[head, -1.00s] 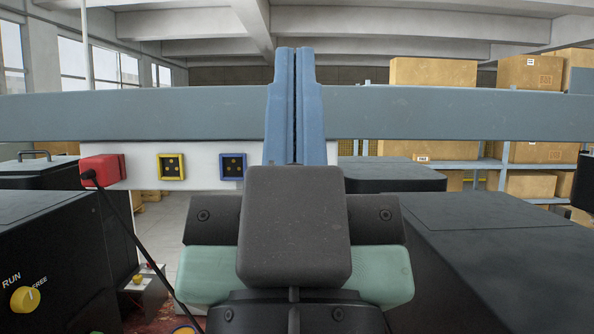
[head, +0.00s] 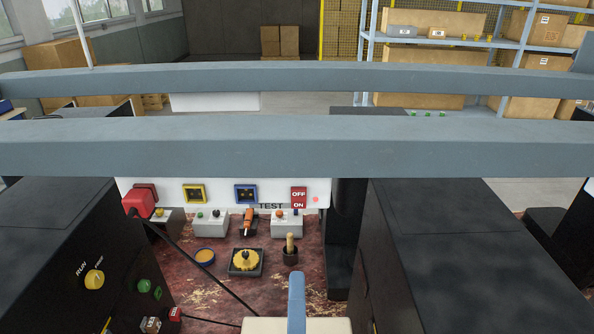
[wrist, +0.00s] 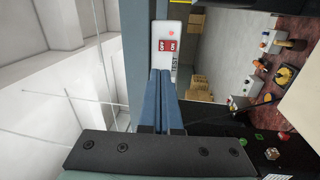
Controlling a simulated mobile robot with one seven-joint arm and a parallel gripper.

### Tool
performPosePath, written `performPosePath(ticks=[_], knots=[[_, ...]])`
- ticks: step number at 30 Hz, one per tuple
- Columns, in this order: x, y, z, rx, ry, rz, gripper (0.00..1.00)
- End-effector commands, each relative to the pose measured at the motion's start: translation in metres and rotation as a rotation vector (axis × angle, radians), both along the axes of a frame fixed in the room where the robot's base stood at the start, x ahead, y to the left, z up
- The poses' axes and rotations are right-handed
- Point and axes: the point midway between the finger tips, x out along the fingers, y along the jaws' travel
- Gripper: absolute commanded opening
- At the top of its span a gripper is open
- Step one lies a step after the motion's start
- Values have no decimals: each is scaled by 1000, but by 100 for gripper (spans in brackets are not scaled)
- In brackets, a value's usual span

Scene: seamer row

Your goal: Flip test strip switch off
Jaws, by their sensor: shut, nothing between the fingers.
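The test strip (head: 220,194) is a white panel below the grey beams in the head view, marked TEST. Its red switch (head: 299,197) is at the right end, with OFF above ON; which side is pressed in I cannot tell. A small red light (head: 316,199) glows beside it. In the wrist view the strip (wrist: 171,62) and switch (wrist: 167,46) appear turned sideways. My gripper (wrist: 161,74) is shut and empty, its blue fingers pointing toward the strip, with the switch beyond the tips in the picture. In the head view the gripper (head: 297,282) shows at the bottom, below the switch.
A red plug (head: 140,200) with a black cord sits at the strip's left end, beside yellow (head: 194,194) and blue (head: 246,194) sockets. Grey beams (head: 300,146) cross above. Black cabinets (head: 470,250) flank the gap.

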Motion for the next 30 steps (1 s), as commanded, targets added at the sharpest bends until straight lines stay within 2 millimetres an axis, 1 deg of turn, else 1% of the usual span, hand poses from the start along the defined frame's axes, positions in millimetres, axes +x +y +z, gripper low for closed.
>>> performPosePath(ticks=[4,13,17,26,30], knots=[[-4,0,-3,-50,20,-4,0],[-3,0,-4,-49,18,-5,0],[0,0,-4,-47,15,-5,0],[22,0,-3,-46,12,-4,0],[37,0,-1,-46,13,-5,0]])
